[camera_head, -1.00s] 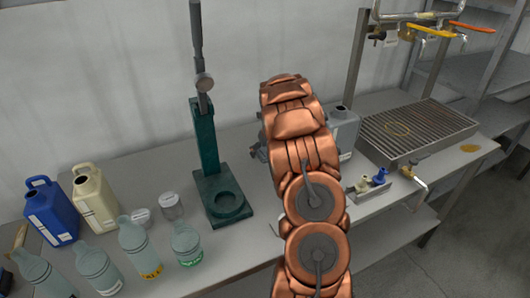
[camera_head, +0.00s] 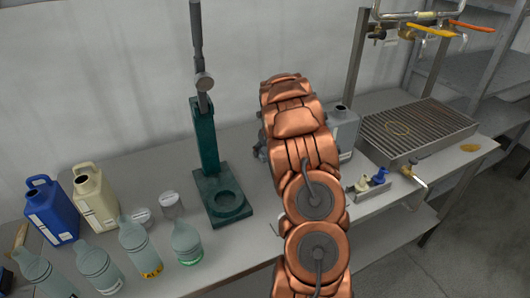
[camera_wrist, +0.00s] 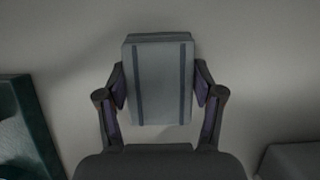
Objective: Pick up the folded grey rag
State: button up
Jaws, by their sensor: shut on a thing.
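The folded grey rag (camera_wrist: 160,85) shows in the wrist view as a grey block with two darker stripes. My gripper (camera_wrist: 160,95) is shut on it, with one finger against its left side and one against its right side. A pale surface lies behind the rag; I cannot tell how far it is from the rag. In the head view my copper-coloured arm hides both the gripper and the rag.
A green press stand (camera_head: 207,160) is left of my arm. Bottles, a blue jug (camera_head: 50,212) and a cream jug (camera_head: 95,203) stand further left. A grey container (camera_head: 343,128), small valve fittings (camera_head: 372,182) and a slatted drain tray (camera_head: 418,130) are to the right.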

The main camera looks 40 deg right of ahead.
jog(key=shift+b, duration=0.5)
jog(key=shift+r, duration=0.4)
notch_tip(320, 180, up, 10)
jog(key=shift+f+b, duration=0.1)
jog(key=shift+b, duration=1.05)
